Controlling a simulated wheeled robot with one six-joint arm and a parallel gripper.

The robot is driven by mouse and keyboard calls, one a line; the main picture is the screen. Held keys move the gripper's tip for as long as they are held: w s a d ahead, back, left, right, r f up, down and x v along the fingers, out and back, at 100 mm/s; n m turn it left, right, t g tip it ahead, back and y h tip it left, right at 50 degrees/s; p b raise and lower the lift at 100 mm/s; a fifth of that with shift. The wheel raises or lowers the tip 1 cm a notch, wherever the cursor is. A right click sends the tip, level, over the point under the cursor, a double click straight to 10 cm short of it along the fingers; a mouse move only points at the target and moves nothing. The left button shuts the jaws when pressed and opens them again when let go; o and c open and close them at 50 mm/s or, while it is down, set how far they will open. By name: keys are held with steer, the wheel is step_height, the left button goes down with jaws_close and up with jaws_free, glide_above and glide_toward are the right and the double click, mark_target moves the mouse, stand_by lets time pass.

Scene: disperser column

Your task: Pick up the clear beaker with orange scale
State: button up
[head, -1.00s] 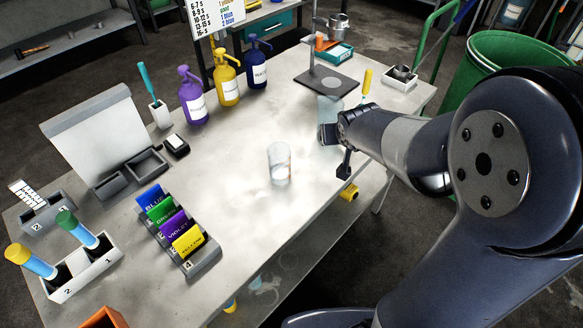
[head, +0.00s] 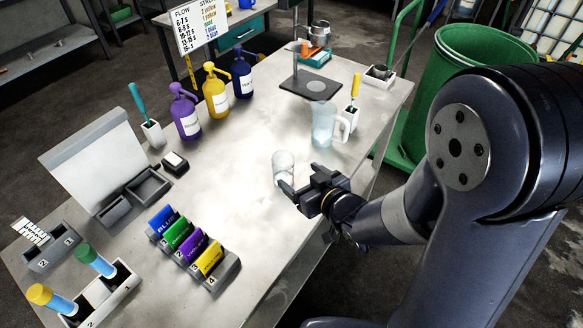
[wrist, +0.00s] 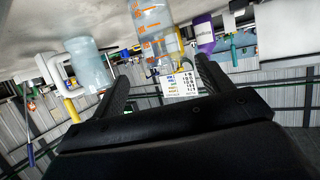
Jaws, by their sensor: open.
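The clear beaker with the orange scale (head: 283,163) stands upright on the table, near its front edge, in the head view. In the wrist view the beaker (wrist: 153,32) shows its orange marks, upside down in the picture, and lies beyond and between my two fingers. My gripper (head: 302,184) is open and empty, just to the lower right of the beaker, with its fingers towards it. In the head view a finger overlaps the beaker's lower edge, and I cannot tell whether they touch.
A clear pitcher with a handle (head: 323,125) stands behind and right of the beaker. A stand with a dark base (head: 311,84) is further back. Purple (head: 185,115), yellow (head: 216,95) and blue (head: 243,80) bottles line the back. Colored cards (head: 178,236) are at left. The table's middle is clear.

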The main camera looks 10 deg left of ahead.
mark_target(278, 158)
steer(key=x, duration=0.5)
steer(key=shift+w+a, duration=0.15)
steer(key=shift+w+a+p, duration=0.35)
steer(key=shift+a+p, duration=0.1)
steer(key=shift+p, duration=0.15)
steer(key=shift+p+x, duration=0.55)
steer(key=shift+x, duration=1.5)
steer(key=shift+r, duration=0.15)
steer(key=shift+c, duration=0.2)
steer(key=c, duration=1)
